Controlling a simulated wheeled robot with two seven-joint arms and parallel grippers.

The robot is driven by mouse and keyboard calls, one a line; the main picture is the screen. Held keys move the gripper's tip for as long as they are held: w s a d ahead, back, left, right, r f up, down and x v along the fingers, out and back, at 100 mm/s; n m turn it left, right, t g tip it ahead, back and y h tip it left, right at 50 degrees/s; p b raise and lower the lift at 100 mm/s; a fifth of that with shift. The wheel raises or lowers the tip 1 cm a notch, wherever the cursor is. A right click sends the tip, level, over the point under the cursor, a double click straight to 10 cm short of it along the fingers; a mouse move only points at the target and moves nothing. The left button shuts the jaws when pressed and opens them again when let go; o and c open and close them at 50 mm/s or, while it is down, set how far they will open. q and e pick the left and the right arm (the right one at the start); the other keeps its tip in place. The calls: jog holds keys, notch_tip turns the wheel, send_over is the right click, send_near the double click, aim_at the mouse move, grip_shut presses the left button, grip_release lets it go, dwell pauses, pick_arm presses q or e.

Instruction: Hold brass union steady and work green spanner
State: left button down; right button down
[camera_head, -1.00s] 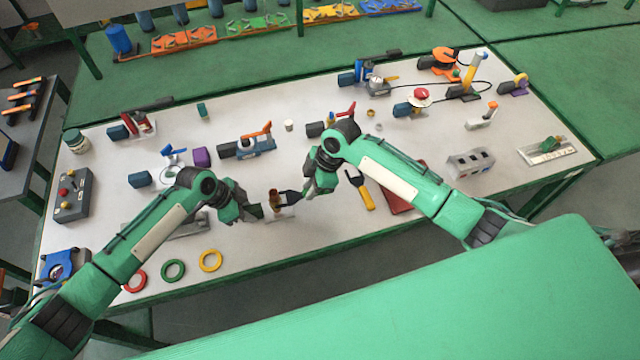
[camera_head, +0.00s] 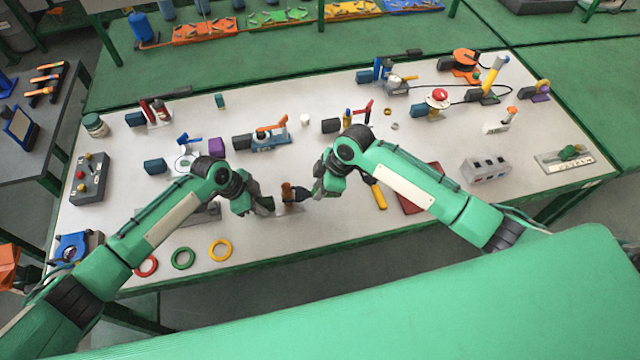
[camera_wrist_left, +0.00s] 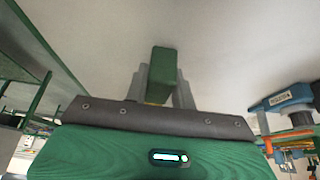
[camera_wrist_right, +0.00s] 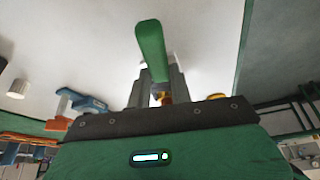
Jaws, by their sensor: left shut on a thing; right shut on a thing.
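The brass union (camera_head: 287,190) stands upright on a small stand near the front of the bench. My left gripper (camera_head: 262,205) is just left of it and my right gripper (camera_head: 308,194) just right of it. In the right wrist view my right gripper is shut on the green spanner (camera_wrist_right: 152,48), a long green bar, with a bit of brass showing between the jaws. In the left wrist view my left gripper is shut on a short green piece (camera_wrist_left: 163,72), with a trace of yellow below. I cannot tell whether it joins the union. The jaws hide the contact points.
Red, green and yellow rings (camera_head: 220,250) lie at the front left. A yellow-handled tool (camera_head: 379,196) and a red flat item (camera_head: 420,202) lie right of my right gripper. A blue valve (camera_head: 268,138) stands behind the grippers.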

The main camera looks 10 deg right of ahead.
jog(key=s+m, duration=0.1)
jog(key=s+a+m+t, duration=0.1)
jog(key=s+m, duration=0.1)
jog(key=m, duration=0.1)
jog(key=shift+s+a+t+h, duration=0.1)
jog(key=shift+a+t+h, duration=0.15)
jog(key=shift+t+h, duration=0.05)
jog(key=m, duration=0.1)
jog(key=s+a+m, duration=0.1)
jog(key=shift+s+a+m+t+h, duration=0.2)
jog(key=shift+m+t+h, duration=0.1)
jog(key=shift+m+t, duration=0.1)
jog(key=shift+s+a+m+t+h, duration=0.3)
jog(key=shift+s+a+m+h, duration=0.2)
jog(key=shift+m, duration=0.6)
jog(key=shift+n+y, duration=0.3)
jog(key=shift+n, duration=0.1)
jog(key=shift+s+d, duration=0.5)
jog(key=shift+s, duration=0.25)
jog(key=shift+s+d, duration=0.45)
jog(key=shift+s, duration=0.35)
jog(key=shift+s+d, duration=0.5)
jog(key=shift+s, duration=0.25)
jog(key=shift+r, duration=2.5)
